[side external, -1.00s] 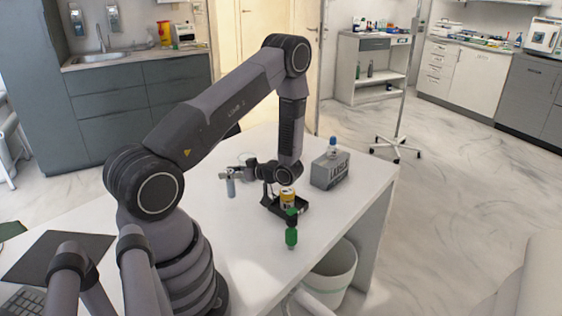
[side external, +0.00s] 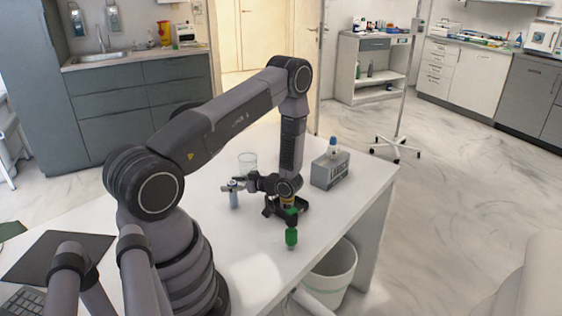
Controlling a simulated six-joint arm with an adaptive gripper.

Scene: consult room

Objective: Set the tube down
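The tube (side external: 234,200) is a small grey-blue cylinder, upright, at the left of the white table's work area. My gripper (side external: 233,186) points left and is shut around the tube's upper part. The tube's lower end is at or just above the table top; I cannot tell whether it touches.
A black tray (side external: 299,210) with a yellow can, partly hidden by my arm, is to the right. A green bottle (side external: 291,236) stands in front of it. A grey box (side external: 330,172) is at the right; bare table (side external: 240,240) lies in front.

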